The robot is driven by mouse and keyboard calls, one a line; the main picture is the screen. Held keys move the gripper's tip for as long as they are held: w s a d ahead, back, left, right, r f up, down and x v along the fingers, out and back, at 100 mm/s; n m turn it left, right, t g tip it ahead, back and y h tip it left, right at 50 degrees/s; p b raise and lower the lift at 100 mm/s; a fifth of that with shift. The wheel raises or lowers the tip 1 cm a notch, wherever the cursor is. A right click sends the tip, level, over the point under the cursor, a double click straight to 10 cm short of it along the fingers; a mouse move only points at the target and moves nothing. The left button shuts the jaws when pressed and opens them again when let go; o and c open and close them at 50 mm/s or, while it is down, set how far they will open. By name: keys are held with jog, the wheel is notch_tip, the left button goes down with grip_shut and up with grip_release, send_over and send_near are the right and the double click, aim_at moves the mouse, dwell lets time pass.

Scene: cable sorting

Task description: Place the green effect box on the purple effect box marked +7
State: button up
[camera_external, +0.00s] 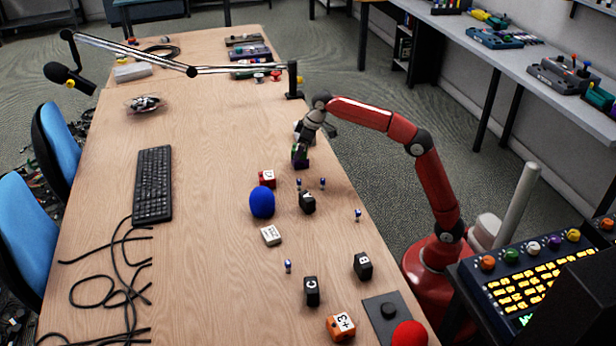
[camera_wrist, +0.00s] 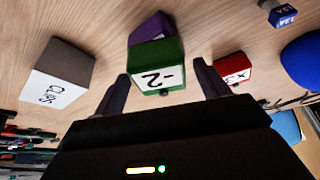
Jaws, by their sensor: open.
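The green effect box (camera_wrist: 157,66) has a white label reading -2. It sits between my two open fingers in the wrist view, with space on both sides. The purple effect box (camera_wrist: 151,29) shows just behind it, partly covered; no marking on it is visible. My gripper (camera_wrist: 164,88) is open around the green box.
A grey box (camera_wrist: 62,68) labelled CLIPS stands on one side and a red box (camera_wrist: 235,66) on the other. A blue ball (camera_external: 262,202), black boxes, a white box (camera_external: 271,235) and small blue-and-white pieces lie nearer the camera.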

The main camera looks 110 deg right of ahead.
jog(key=p+v, duration=0.2)
jog(key=v, duration=0.9)
jog(key=shift+r+p, duration=0.2)
jog(key=shift+p, duration=0.15)
jog(key=shift+s+a, duration=0.15)
jog(key=s+a+f+n, duration=0.1)
jog(key=s+a+f, duration=0.25)
jog(key=a, duration=0.75)
jog(key=s+a+f+n, duration=0.15)
jog(key=s+a, duration=0.25)
jog(key=a, duration=0.6)
jog(key=s+a+f+n, duration=0.1)
jog(key=s+a+f, duration=0.4)
jog(key=s+f, duration=0.2)
jog(key=s+a+f+n+t+y, duration=0.1)
jog(key=s+a+f, duration=0.4)
jog(key=s+f, duration=0.3)
jog(key=shift+s+a+f+t+y, duration=0.25)
jog(key=shift+f+t+y, duration=0.05)
jog(key=shift+f, duration=0.6)
